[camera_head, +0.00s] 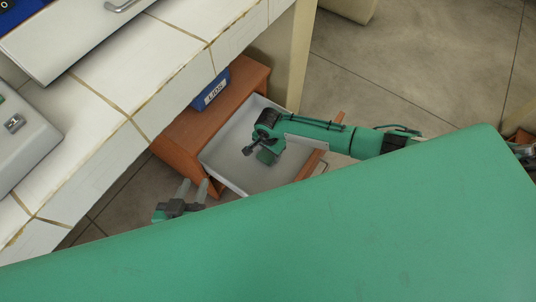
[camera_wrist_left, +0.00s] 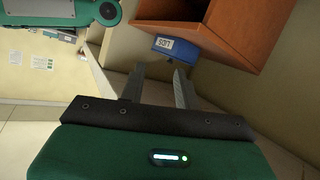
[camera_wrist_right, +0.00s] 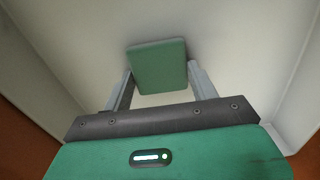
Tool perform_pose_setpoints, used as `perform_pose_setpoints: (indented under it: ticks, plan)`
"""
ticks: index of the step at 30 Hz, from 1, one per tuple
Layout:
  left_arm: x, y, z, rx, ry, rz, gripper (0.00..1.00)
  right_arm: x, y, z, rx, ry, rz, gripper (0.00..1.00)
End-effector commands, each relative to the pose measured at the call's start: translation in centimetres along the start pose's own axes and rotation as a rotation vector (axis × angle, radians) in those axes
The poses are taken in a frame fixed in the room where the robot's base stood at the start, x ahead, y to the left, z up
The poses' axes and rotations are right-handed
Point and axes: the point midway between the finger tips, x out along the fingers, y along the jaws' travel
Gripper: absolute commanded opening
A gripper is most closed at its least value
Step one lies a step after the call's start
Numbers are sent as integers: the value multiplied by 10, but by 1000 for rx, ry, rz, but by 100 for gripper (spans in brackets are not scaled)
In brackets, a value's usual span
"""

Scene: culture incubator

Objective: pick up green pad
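The green pad (camera_wrist_right: 158,67) is a small, flat green block. In the right wrist view it is between the fingertips of my right gripper (camera_wrist_right: 159,78), very close to both; whether they press on it I cannot tell. In the head view the pad (camera_head: 267,157) shows at my right gripper (camera_head: 258,150), inside the white drawer (camera_head: 222,161). Whether the pad rests on the drawer floor or is raised is unclear. My left gripper (camera_head: 190,190) is outside the drawer, at its lower left, empty. Its fingers are apart in the left wrist view (camera_wrist_left: 160,82).
The drawer is pulled out of a brown wooden cabinet (camera_head: 180,140). Open floor (camera_head: 400,60) lies at upper right.

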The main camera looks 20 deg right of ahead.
Motion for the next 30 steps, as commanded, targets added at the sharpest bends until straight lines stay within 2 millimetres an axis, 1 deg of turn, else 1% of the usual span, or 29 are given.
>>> perform_pose_setpoints:
  ticks: [11,15,17,20,23,26,30]
  plan:
    - [0,0,-1,1,-2,0,33,-1,0,0,0,0,0,38]
    - [-1,-1,1,3,-26,-4,33,-7,0,0,0,0,-1,38]
    - [-2,-6,0,7,-49,-16,33,-12,0,0,0,0,-1,38]
    - [-5,-12,0,13,-93,-30,33,-22,0,0,0,-1,-1,38]
    - [-9,-19,1,19,-156,-49,33,-37,0,0,0,-1,-2,38]
    - [-16,-28,1,24,-235,-73,33,-57,0,1,0,-1,-2,38]
    - [-29,-42,3,27,-363,-115,33,-88,0,0,0,-1,-3,38]
